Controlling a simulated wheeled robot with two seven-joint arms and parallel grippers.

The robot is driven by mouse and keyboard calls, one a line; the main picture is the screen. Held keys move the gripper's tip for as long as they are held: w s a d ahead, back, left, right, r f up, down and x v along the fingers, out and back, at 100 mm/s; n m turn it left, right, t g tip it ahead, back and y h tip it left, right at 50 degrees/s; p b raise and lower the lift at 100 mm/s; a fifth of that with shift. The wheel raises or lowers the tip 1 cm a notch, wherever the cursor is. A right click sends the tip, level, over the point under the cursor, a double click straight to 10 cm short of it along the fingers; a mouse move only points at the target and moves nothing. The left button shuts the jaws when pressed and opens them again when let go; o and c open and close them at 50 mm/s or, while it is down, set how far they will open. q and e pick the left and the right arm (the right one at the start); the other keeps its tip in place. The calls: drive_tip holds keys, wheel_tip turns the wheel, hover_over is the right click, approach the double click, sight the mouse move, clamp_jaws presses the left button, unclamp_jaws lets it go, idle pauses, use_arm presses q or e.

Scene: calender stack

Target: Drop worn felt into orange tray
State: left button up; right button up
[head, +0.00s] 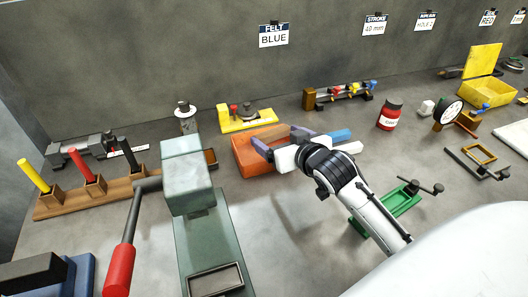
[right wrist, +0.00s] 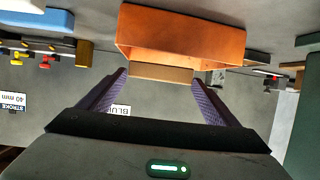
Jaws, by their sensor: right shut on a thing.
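The orange tray (head: 246,160) sits on the bench near the middle of the head view, and it fills the top of the right wrist view (right wrist: 180,35). My right gripper (head: 278,142) is over the tray, its purple fingers set wide apart. It is shut on a flat tan piece, the worn felt (right wrist: 160,73), which spans between the fingertips in the right wrist view. The felt is close to the tray's wall; I cannot tell whether they touch. In the head view the fingers mostly hide the felt. My left gripper is not in view.
A green-grey press (head: 188,180) with a red-handled lever stands left of the tray. A yellow fixture (head: 240,124) is behind it, a blue block (head: 338,136) to its right. A red jar (head: 389,115) and green clamp (head: 405,200) are farther right. A wall card (head: 273,35) reads FELT BLUE.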

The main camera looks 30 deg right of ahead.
drive_tip(key=shift+f, duration=0.6)
drive_tip(key=o, duration=1)
drive_tip(key=shift+s, duration=0.15)
drive_tip(key=v, duration=1)
drive_tip(key=shift+s, duration=0.1)
